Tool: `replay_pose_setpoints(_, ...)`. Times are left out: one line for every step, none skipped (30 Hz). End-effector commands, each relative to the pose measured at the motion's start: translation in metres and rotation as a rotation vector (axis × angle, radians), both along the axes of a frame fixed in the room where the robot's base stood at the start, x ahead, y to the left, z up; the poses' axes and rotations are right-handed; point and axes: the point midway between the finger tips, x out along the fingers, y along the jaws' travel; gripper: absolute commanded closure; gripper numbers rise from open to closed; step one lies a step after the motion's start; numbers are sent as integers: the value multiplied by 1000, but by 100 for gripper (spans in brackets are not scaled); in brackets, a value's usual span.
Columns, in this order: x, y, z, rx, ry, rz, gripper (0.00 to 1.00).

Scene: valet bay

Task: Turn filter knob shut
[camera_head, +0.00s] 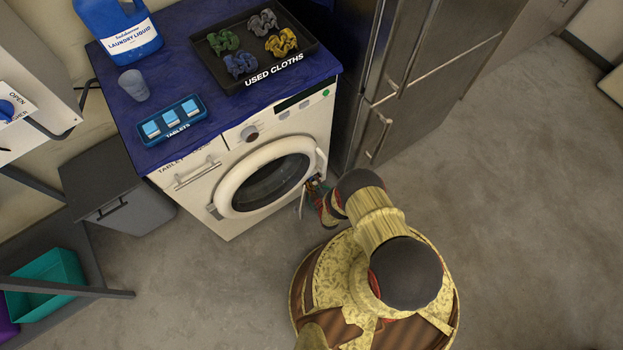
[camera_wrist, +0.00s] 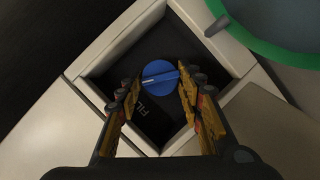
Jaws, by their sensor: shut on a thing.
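The blue round filter knob (camera_wrist: 160,76) sits in a dark square recess, with a pale mark on its left side and partly covered lettering starting "FIL" below it. My gripper (camera_wrist: 161,83) has a finger on each side of the knob and is shut on it. In the head view my gripper (camera_head: 316,187) is at the lower right front of the white washing machine (camera_head: 229,227), beside its round door (camera_head: 228,190). A small flap (camera_head: 302,206) hangs there. The knob is hidden in the head view.
A steel fridge (camera_head: 372,120) stands right of the washer. On the blue top are a cloth tray (camera_head: 308,38), tablet box (camera_head: 187,128), cup (camera_head: 133,85) and laundry liquid (camera_head: 120,28). A grey bin (camera_head: 105,195) is at left. Floor at right is clear.

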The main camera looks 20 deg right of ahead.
Motion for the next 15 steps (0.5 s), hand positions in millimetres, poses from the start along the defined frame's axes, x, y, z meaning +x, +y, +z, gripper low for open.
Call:
replay_pose_setpoints(0,-1,0,-5,-2,-3,88)
replay_pose_setpoints(0,-1,0,-7,-2,-3,88)
replay_pose_setpoints(0,-1,0,-8,-3,-4,88)
replay_pose_setpoints(0,-1,0,-10,-4,-4,88)
replay_pose_setpoints(0,-1,0,-10,-4,-4,88)
replay_pose_setpoints(0,-1,0,-10,-4,-4,88)
replay_pose_setpoints(0,-1,0,-10,-4,-4,88)
replay_pose_setpoints(0,-1,0,-10,-4,-4,88)
replay_pose_setpoints(0,-1,0,-10,-4,-4,88)
replay_pose_setpoints(0,-1,0,-10,-4,-4,88)
replay_pose_setpoints(0,-1,0,-10,-4,-4,88)
replay_pose_setpoints(0,-1,0,-10,-4,-4,88)
replay_pose_setpoints(0,-1,0,-10,-4,-4,88)
replay_pose_setpoints(0,-1,0,-10,-4,-4,62)
replay_pose_setpoints(0,-1,0,-10,-4,-4,60)
